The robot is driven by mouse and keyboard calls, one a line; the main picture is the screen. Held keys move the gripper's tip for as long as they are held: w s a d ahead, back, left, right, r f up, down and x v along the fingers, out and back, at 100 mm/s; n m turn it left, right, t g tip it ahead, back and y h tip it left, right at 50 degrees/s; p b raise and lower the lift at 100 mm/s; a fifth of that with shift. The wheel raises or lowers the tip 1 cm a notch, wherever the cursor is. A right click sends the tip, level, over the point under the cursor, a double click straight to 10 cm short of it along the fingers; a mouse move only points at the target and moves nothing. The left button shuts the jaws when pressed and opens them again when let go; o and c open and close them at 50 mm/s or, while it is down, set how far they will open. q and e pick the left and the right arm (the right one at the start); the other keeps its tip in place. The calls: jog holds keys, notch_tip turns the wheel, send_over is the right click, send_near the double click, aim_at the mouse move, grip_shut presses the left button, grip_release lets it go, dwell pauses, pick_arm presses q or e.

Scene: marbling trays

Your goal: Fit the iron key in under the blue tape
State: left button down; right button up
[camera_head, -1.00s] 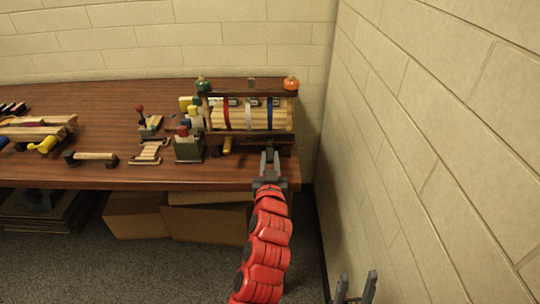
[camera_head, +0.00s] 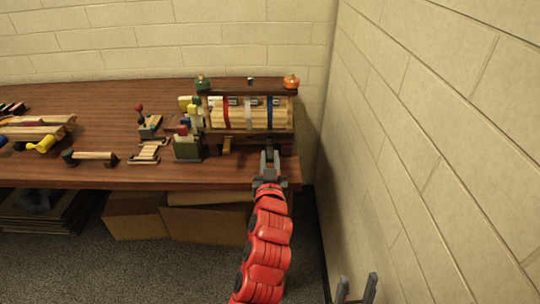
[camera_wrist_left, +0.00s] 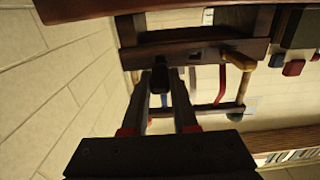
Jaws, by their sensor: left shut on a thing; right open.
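The blue tape (camera_head: 270,112) is the rightmost of three bands around a bundle of pale wooden sticks (camera_head: 240,117) in a dark wooden rack. My left gripper (camera_head: 270,157) is in front of the rack, below the blue tape and apart from it. In the left wrist view my left gripper (camera_wrist_left: 161,82) is shut on a small dark piece, seemingly the iron key (camera_wrist_left: 160,80); its shape is hard to make out. The piece cannot be told apart in the head view. My right gripper (camera_head: 356,288) is open and empty, low beside the wall.
The rack (camera_head: 246,86) carries a green knob (camera_head: 202,83) and an orange knob (camera_head: 291,81). The wall (camera_head: 430,150) is close on the right. Tools lie further left on the table (camera_head: 100,112).

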aim_at(270, 147)
pick_arm(q)
jog(key=shift+b, duration=0.3)
dwell(0.5)
jog(key=shift+w+b, duration=0.75)
jog(key=shift+w, duration=1.1)
jog(key=c, duration=0.6)
grip_release()
jog(key=shift+s, duration=0.1)
jog(key=s+p, duration=0.3)
jog(key=s, duration=1.4)
